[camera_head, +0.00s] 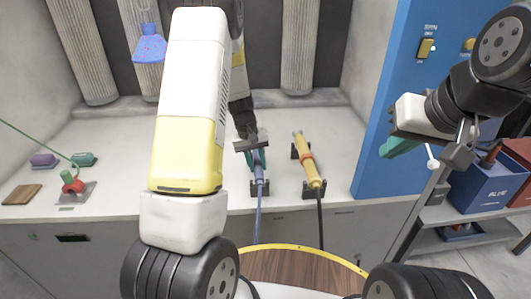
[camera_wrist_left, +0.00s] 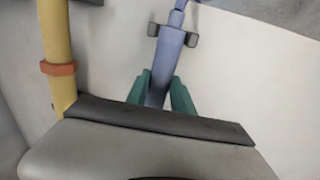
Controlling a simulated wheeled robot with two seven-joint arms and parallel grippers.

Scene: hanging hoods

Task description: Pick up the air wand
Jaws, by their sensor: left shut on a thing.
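A blue wand (camera_head: 260,172) with a blue hose lies on a dark cradle on the pale bench. A yellow wand (camera_head: 307,160) with an orange collar and a black hose rests on cradles just to its right. I cannot tell from any label which is the air wand. My left gripper (camera_head: 257,160) is shut on the blue wand. In the left wrist view its green fingers (camera_wrist_left: 167,95) sit on either side of the wand's body (camera_wrist_left: 166,60). My right gripper (camera_head: 400,147) hangs apart at the right, by the blue panel; its finger gap is hidden.
A blue hood (camera_head: 149,47) hangs at upper left. A red tool (camera_head: 71,183), two small blocks and a brown board (camera_head: 22,194) lie on the left of the bench. A blue panel with switches (camera_head: 427,47) and a shelf with bins (camera_head: 487,185) stand at right.

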